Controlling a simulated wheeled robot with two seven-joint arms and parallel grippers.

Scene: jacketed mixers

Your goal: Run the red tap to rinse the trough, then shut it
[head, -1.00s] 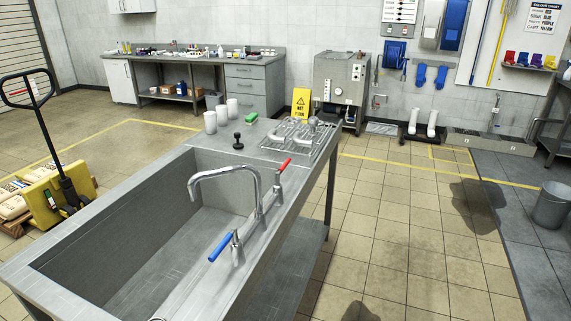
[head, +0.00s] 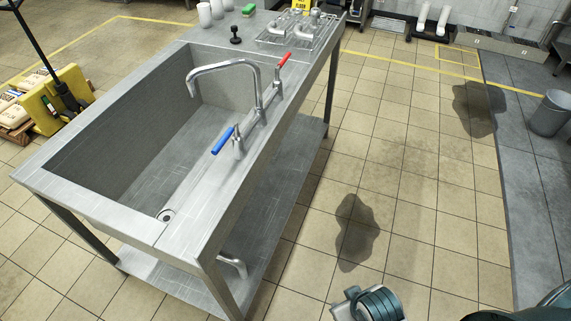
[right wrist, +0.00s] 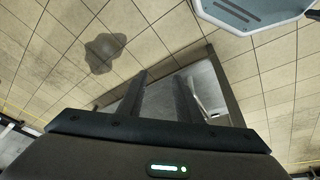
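The red tap handle (head: 284,59) sits at the far end of the faucet on the trough's right rim. The blue tap handle (head: 222,141) sits at the near end. The curved chrome spout (head: 228,66) arches over the grey trough (head: 105,125), and no water shows coming from it. My left gripper is out of view.
White cups (head: 204,13), a green sponge (head: 249,10), a black plunger-like knob (head: 235,33) and a wire rack (head: 300,30) with metal parts are on the far end of the bench. A bucket (head: 551,114) stands at right. Tiled floor right of the trough is open, with dark wet-looking patches (head: 362,228).

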